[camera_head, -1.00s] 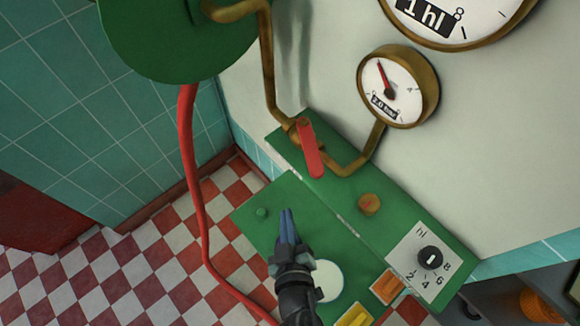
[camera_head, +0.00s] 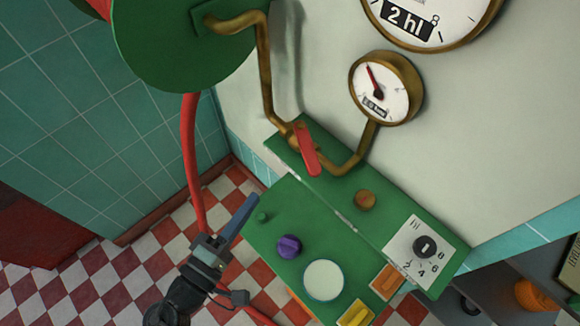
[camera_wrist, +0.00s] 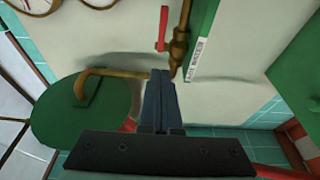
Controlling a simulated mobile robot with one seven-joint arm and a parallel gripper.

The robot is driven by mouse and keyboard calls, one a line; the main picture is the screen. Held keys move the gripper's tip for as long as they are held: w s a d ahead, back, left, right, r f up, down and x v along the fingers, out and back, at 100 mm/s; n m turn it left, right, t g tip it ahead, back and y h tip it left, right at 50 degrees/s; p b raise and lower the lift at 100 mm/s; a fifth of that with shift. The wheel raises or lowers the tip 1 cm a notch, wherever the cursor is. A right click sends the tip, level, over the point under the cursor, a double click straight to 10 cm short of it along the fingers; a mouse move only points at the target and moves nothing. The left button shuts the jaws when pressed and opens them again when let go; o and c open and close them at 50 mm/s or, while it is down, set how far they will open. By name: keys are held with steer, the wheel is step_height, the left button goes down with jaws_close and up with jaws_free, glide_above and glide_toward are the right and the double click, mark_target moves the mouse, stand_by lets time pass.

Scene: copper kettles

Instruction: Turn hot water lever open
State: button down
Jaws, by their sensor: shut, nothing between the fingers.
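The red lever (camera_head: 308,150) sits on a brass valve in a brass pipe (camera_head: 264,75) at the upper edge of the green panel. It slants down to the right, across the panel. The red lever also shows at the top of the wrist view (camera_wrist: 163,28), beside the brass valve. My gripper (camera_head: 253,202) is shut and empty. In the head view it is below and left of the lever, by the panel's left edge, apart from it. In the wrist view its fingertips (camera_wrist: 161,76) appear below the lever, close to the pipe in the picture.
The green panel (camera_head: 330,235) carries a purple knob (camera_head: 288,247), a white disc (camera_head: 323,280), yellow and orange switches and a black dial (camera_head: 425,247). A round gauge (camera_head: 384,90) stands right of the lever. A red hose (camera_head: 190,160) hangs at left; open floor lies beyond.

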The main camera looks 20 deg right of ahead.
steer(key=p, duration=0.2)
glide_toward(307, 148)
steer(key=w, duration=0.3)
steer(key=shift+s+d+f+p, duration=0.1)
steer(key=shift+d+f+p, duration=0.1)
steer(key=shift+d+p, duration=0.45)
steer(key=shift+s+d+f+p, duration=0.15)
steer(key=shift+d+p, duration=0.1)
steer(key=shift+d, duration=0.8)
steer(key=shift+s+d, duration=0.1)
